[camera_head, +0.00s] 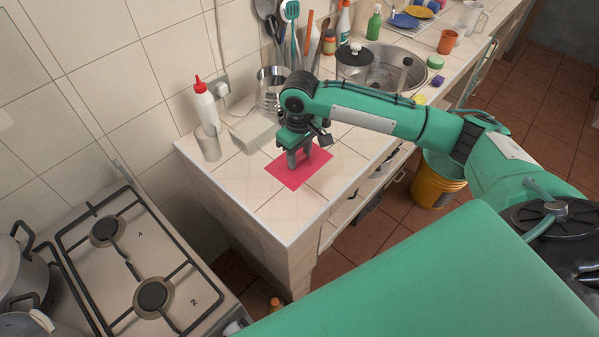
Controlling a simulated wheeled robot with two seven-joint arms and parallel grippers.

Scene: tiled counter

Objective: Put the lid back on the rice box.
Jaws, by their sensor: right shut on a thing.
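My right gripper (300,158) points down over a flat pink-red square (292,178) on the tiled counter. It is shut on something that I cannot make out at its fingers. A pale cream box (251,133) stands on the counter just left of the gripper and may be the rice box; its inside does not show. I cannot tell a lid for certain; the pink-red square looks like a thin sheet or mat. My left gripper is out of view.
A translucent cup (207,143) and a white bottle with a red cap (204,101) stand by the wall. The counter's front corner is bare. A stove (135,265) is at lower left.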

